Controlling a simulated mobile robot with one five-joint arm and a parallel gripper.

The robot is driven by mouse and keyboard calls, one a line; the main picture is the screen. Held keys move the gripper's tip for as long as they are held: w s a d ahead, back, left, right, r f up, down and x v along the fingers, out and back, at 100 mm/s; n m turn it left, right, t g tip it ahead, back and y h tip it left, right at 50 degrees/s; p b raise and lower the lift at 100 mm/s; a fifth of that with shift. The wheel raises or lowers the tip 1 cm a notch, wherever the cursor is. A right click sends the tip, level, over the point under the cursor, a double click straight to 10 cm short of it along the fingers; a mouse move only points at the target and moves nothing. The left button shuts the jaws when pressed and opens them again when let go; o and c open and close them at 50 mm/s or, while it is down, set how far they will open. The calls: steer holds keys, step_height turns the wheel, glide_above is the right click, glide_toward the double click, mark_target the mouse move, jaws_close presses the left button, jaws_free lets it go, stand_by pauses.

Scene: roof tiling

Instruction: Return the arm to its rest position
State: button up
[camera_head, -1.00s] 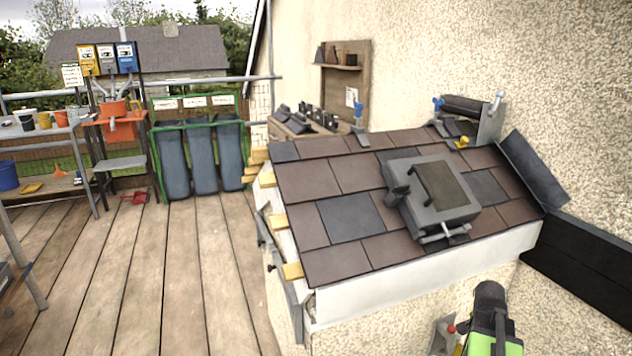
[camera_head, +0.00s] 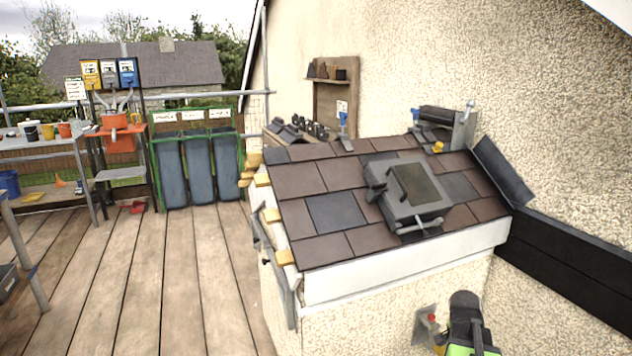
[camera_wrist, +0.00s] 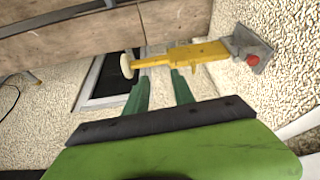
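My arm (camera_head: 466,322), black and bright green, is low at the lower right of the head view, in front of the rendered wall below the small roof (camera_head: 335,212). My gripper (camera_wrist: 163,82) shows in the wrist view as two green fingers with a gap between them, and nothing is clearly held. A yellow tool (camera_wrist: 200,54) with a pale round end is at the fingertips, by a grey wall bracket (camera_wrist: 250,48) with a red knob. Whether the fingers touch the tool cannot be told. The bracket also shows in the head view (camera_head: 426,322), left of the arm.
The roof carries brown and dark tiles and a grey box-like tool (camera_head: 408,195). Its white edge board (camera_head: 400,272) lies above my arm. A black beam (camera_head: 570,253) runs along the wall at right. Green-framed bins (camera_head: 198,165) stand behind. The plank deck (camera_head: 175,270) is largely clear.

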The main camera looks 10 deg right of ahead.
steer(key=w+a+n+y, duration=0.1)
steer(key=w+a+n, duration=0.15)
steer(key=a, duration=0.75)
steer(key=w+a+n+y, duration=0.15)
steer(key=w+a, duration=0.25)
steer(key=a, duration=0.7)
steer(key=s+a+f+n+g+y, duration=0.1)
steer(key=s+a+n, duration=0.2)
steer(key=a+n, duration=0.3)
steer(key=s+a+f+n+y, duration=0.15)
steer(key=a+n, duration=0.25)
steer(key=a, duration=0.5)
step_height(320, 180, up, 32)
steer(key=p, duration=3.1)
steer(key=shift+s+d+h, duration=0.2)
steer(key=shift+s+h, duration=0.2)
steer(key=shift+s, duration=0.05)
